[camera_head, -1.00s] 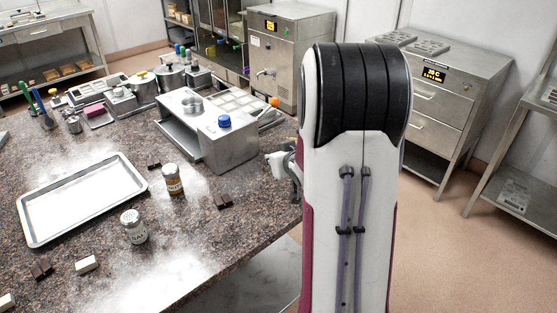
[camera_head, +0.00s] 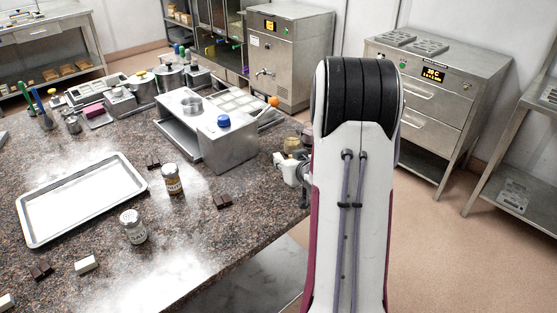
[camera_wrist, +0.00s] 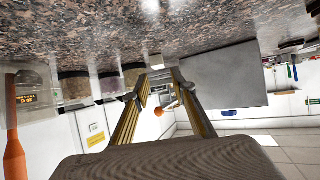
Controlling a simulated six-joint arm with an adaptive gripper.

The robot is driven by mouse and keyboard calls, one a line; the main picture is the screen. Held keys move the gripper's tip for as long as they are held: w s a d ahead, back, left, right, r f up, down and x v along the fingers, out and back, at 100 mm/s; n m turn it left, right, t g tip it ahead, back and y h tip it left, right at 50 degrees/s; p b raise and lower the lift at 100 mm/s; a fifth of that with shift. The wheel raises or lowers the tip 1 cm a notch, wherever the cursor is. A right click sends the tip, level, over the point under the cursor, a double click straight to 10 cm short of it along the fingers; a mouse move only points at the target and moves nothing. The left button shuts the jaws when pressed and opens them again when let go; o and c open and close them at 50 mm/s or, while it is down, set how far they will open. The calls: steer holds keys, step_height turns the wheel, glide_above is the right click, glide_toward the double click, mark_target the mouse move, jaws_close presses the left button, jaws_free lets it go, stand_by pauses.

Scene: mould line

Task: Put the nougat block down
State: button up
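My gripper (camera_wrist: 161,74) is at the right edge of the granite worktop (camera_head: 80,160). In the head view it is partly behind my own arm. In the wrist view its two long fingers run towards the worktop with a gap between them. A small pale piece (camera_wrist: 156,61) shows at the fingertips. It may be the nougat block, but I cannot tell whether the fingers touch it. On the worktop, a small white block (camera_head: 87,264) lies at the front left beside a dark chocolate piece (camera_head: 40,270). Another white block (camera_head: 6,301) is cut by the picture's edge.
An empty metal tray (camera_head: 82,200) lies on the left. Two labelled jars (camera_head: 172,179) (camera_head: 133,227) stand beside it. Dark chocolate pieces lie near the jars (camera_head: 222,202). A steel machine with a blue knob (camera_head: 224,121) stands behind. Bare worktop lies at the front middle.

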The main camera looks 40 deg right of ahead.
mark_target(279, 158)
steer(key=shift+x, duration=0.95)
steer(key=shift+w, duration=0.1)
steer(key=shift+d+x, duration=0.2)
steer(key=shift+x, duration=2.35)
steer(key=c, duration=0.7)
steer(key=shift+o, duration=0.2)
steer(key=shift+r, duration=0.1)
step_height(279, 158, up, 10)
